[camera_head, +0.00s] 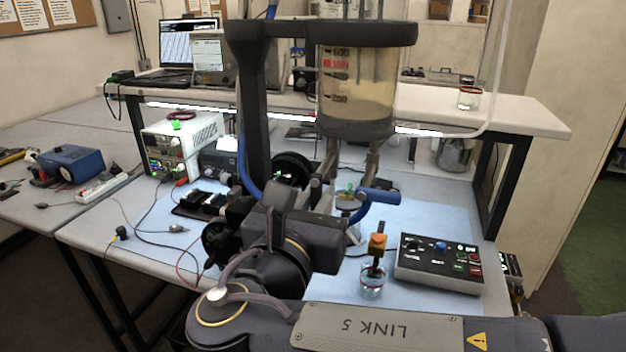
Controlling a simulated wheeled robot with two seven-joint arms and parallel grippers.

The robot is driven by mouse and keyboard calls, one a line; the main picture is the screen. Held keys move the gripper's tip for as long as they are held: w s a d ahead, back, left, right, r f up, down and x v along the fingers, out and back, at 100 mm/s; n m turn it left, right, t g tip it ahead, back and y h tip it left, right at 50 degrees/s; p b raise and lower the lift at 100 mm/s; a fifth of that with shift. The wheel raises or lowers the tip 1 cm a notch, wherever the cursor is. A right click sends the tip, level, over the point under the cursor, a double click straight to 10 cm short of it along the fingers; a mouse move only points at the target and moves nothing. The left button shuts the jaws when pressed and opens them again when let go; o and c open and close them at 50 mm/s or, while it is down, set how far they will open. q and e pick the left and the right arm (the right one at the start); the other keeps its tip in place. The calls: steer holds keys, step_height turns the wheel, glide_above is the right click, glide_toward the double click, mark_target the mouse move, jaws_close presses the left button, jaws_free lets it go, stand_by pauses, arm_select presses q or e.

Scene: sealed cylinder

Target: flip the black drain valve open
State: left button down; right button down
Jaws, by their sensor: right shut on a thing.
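A clear cylinder (357,85) of yellowish liquid stands in a black frame (252,110), with two metal outlet pipes below it. The right pipe (372,160) leads down to a blue valve handle (380,196). The left pipe (331,160) runs down to my right gripper (322,190), whose fingers are at its lower end. The gripper is shut on the black drain valve there; its fingers and wrist hide most of the valve, so I cannot tell the lever's angle. My left gripper is not in view.
A small glass vessel with an orange-topped piece (376,244) stands in front of the outlets. A black control box (440,262) is to its right. A white power supply (180,145) and cables occupy the left. Bare blue mat (440,217) shows behind the control box.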

steer(key=c, duration=1.4)
jaws_free()
steer(key=shift+c, duration=0.2)
steer(key=b+v, duration=0.2)
steer(key=v, duration=0.6)
steer(key=shift+w+d, duration=0.1)
